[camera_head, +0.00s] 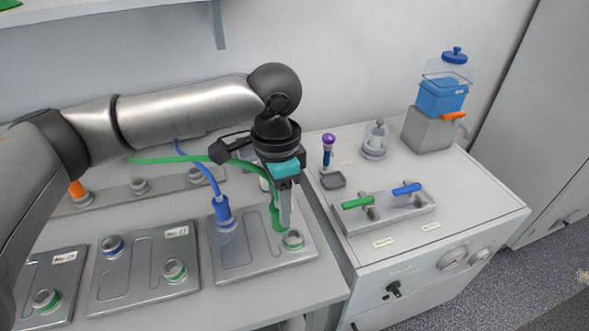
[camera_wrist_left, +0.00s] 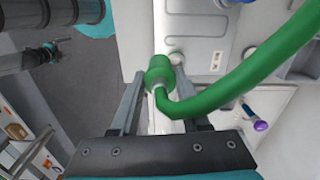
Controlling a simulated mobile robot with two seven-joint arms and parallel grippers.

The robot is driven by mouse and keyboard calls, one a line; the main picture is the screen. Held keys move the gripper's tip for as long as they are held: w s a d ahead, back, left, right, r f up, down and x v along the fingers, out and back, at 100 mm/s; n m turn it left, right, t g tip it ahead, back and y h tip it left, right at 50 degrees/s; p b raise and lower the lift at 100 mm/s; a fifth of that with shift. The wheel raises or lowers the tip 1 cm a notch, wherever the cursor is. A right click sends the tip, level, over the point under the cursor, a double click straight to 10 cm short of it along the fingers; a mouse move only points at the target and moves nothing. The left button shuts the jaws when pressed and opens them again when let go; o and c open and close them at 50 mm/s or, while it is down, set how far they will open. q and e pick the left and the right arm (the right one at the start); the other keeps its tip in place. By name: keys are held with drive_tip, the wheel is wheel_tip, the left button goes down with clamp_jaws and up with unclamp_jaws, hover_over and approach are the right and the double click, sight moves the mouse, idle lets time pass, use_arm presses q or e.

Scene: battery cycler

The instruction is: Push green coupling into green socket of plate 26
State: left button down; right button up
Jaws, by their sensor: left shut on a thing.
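My left gripper (camera_head: 284,218) is shut on the green coupling (camera_head: 276,216), which hangs roughly upright with its green hose (camera_head: 170,159) trailing left. The coupling also shows between the fingers in the left wrist view (camera_wrist_left: 158,76). It is just above and left of the green-ringed socket (camera_head: 293,240) on the rightmost plate (camera_head: 245,268). The socket's top is open and looks apart from the coupling. This plate's number cannot be read. A blue coupling (camera_head: 223,212) stands upright on the same plate. My right gripper is not in view.
Two more plates lie to the left, one with a blue-ringed socket (camera_head: 112,245) and a green-ringed one (camera_head: 174,270). A cabinet to the right carries green (camera_head: 357,202) and blue (camera_head: 406,189) valve handles. A rail with fittings (camera_head: 139,186) runs behind.

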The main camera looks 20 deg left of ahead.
use_arm(q)
drive_tip(key=w+m+p, duration=0.3)
drive_tip(key=m+p, duration=0.4)
drive_tip(key=m, duration=0.6)
drive_tip(key=w+m+p, duration=0.2)
drive_tip(key=m+p, duration=0.6)
drive_tip(key=m, duration=0.5)
wheel_tip(320, 180, down, 6)
drive_tip(key=b, duration=0.6)
drive_tip(key=shift+d+f+b, duration=0.2)
drive_tip(key=shift+d+b, duration=0.1)
drive_tip(key=shift+d, duration=0.15)
drive_tip(key=shift+f, duration=0.2)
drive_tip(key=shift+f, duration=0.2)
drive_tip(key=shift+f, duration=0.35)
drive_tip(key=shift+f, duration=0.1)
drive_tip(key=shift+f+b, duration=0.3)
